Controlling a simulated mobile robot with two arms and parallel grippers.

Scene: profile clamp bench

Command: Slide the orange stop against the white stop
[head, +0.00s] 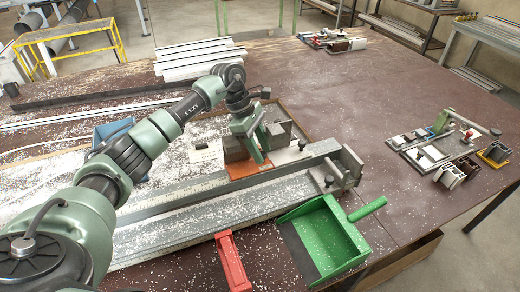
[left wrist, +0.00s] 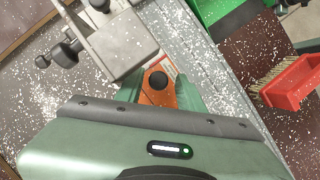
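The orange stop (head: 243,168) sits on the long grey metal profile at the middle of the bench. In the left wrist view the orange stop (left wrist: 158,97) shows between my green fingers, with a black knob on top. My left gripper (head: 256,150) is lowered at the orange stop, its fingers apart on either side. I cannot tell whether they press on it. A whitish piece (head: 287,156), which may be the white stop, lies just right of the orange stop, beside dark grey blocks. My right gripper is not in view.
A green dustpan (head: 325,236) and a red brush (head: 232,262) lie in front of the profile. A grey clamp block (head: 343,165) stands at its right end. A blue bin (head: 112,134) is at the left behind my arm.

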